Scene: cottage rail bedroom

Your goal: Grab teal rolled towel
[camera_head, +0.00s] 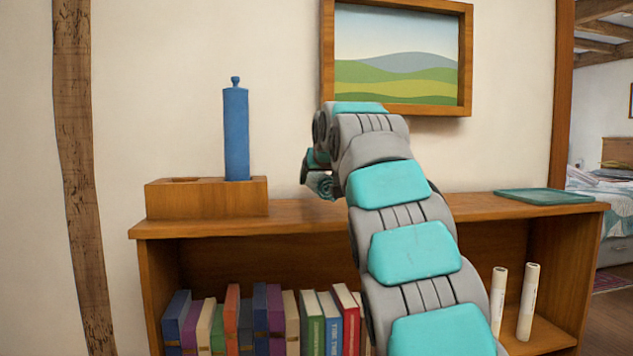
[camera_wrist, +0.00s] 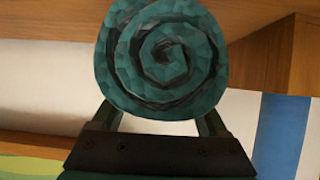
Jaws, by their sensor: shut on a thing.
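In the head view my arm hides most of the gripper. I cannot tell whether the towel touches the shelf top.
A wooden shelf (camera_head: 300,212) holds a wooden block (camera_head: 205,205) with a blue bottle-like object (camera_head: 236,135) standing in it. A teal tray (camera_head: 545,196) lies at the right end. Several books (camera_head: 272,320) and two white rolls (camera_head: 527,302) stand below. A framed picture (camera_head: 400,105) hangs behind my arm.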

